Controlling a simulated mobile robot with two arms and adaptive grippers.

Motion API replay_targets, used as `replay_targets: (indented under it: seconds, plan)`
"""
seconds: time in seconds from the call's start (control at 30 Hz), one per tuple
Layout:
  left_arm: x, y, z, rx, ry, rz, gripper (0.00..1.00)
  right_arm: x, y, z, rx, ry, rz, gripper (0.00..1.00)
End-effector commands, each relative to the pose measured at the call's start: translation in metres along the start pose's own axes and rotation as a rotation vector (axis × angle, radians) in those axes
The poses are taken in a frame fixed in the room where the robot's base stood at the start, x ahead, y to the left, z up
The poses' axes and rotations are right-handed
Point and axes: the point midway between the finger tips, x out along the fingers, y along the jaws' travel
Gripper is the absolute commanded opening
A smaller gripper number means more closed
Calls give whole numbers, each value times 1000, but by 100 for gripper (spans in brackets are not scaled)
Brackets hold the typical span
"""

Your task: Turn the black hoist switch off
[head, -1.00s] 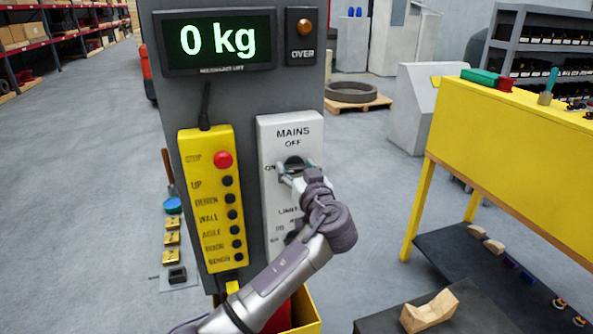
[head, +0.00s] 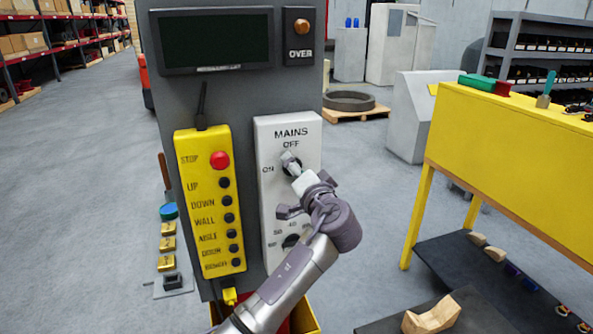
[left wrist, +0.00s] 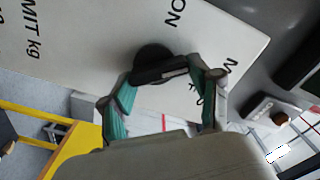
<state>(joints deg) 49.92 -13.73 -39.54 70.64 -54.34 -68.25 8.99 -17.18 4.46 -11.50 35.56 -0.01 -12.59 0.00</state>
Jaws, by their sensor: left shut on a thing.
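The black hoist switch (left wrist: 150,61) is a round rotary knob with a raised grip, on the white MAINS panel (head: 270,225). The panel is marked OFF above the knob and ON to its left. My left gripper (head: 291,163) is at the knob and hides part of it in the head view. In the left wrist view its teal fingers (left wrist: 164,73) are shut on the knob's grip, one on each side. The display (head: 216,41) above is dark. My right gripper is in neither view.
A yellow button pendant (head: 209,203) hangs left of the panel. A second black knob (head: 290,241) is lower on the panel, partly behind my arm. A yellow bench (head: 505,150) stands at the right. Open floor lies between.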

Motion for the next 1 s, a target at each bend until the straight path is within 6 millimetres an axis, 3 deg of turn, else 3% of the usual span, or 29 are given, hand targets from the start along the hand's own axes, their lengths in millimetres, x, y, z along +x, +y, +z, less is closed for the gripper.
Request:
replay_targets:
  seconds: [0.5,1.0]
  plan:
    - [0,0,-4,436,4,-4,28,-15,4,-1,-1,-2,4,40]
    - [0,3,-3,598,5,-4,28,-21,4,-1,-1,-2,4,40]
